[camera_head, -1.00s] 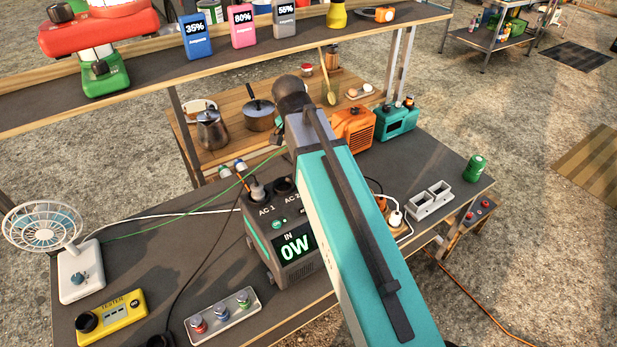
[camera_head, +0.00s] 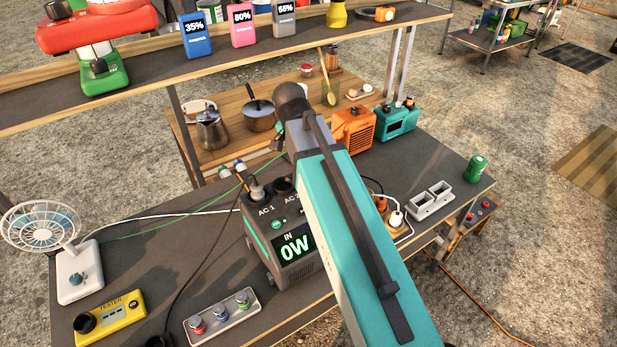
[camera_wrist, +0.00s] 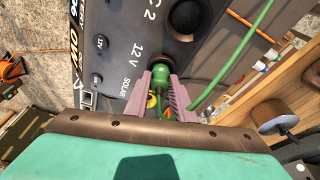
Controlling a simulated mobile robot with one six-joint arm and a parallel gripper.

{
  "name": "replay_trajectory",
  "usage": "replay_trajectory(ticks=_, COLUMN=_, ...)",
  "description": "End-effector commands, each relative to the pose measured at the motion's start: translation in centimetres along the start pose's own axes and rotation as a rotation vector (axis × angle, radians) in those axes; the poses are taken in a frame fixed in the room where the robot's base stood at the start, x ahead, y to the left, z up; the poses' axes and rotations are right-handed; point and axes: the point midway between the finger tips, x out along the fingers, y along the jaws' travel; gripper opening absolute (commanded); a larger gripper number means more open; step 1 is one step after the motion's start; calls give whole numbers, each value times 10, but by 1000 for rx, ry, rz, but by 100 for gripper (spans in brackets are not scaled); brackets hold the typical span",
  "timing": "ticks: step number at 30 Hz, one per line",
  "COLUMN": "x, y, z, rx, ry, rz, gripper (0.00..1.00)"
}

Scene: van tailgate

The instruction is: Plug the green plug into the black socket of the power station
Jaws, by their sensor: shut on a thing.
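The power station (camera_head: 285,262) is a dark grey box on the table in the head view, its display reading 0W. My arm covers its right side. In the wrist view its panel (camera_wrist: 128,48) carries the labels 12V and SOLAR. A round black socket (camera_wrist: 186,17) shows at the top of that view. My gripper (camera_wrist: 160,80) is shut on the green plug (camera_wrist: 160,72), which has a green cable. The plug is just below the black socket in the picture and looks apart from it; its height over the panel is hard to tell. In the head view my gripper is hidden.
A dark plug stands in the socket marked AC 1 (camera_head: 257,190). The green cable (camera_head: 160,229) runs across the table. A fan (camera_head: 78,270), a yellow tester (camera_head: 110,318) and a connector tray (camera_head: 222,318) are left and front. A shelf (camera_head: 160,75) crosses behind.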

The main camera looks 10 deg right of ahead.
Motion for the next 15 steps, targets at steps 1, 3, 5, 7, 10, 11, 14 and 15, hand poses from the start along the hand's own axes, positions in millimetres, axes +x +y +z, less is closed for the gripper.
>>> replay_trajectory(ticks=1, x=1, y=0, z=0, rx=0, ry=0, rz=0, gripper=0)
replay_trajectory(ticks=3, x=2, y=0, z=0, rx=0, ry=0, rz=0, gripper=0)
replay_trajectory(ticks=5, x=2, y=0, z=0, rx=0, ry=0, rz=0, gripper=0)
replay_trajectory(ticks=7, x=2, y=0, z=0, rx=0, ry=0, rz=0, gripper=0)
replay_trajectory(ticks=10, x=2, y=0, z=0, rx=0, ry=0, rz=0, gripper=0)
replay_trajectory(ticks=11, x=2, y=0, z=0, rx=0, ry=0, rz=0, gripper=0)
replay_trajectory(ticks=14, x=2, y=0, z=0, rx=0, ry=0, rz=0, gripper=34)
replay_trajectory(ticks=15, x=2, y=0, z=0, rx=0, ry=0, rz=0, gripper=41)
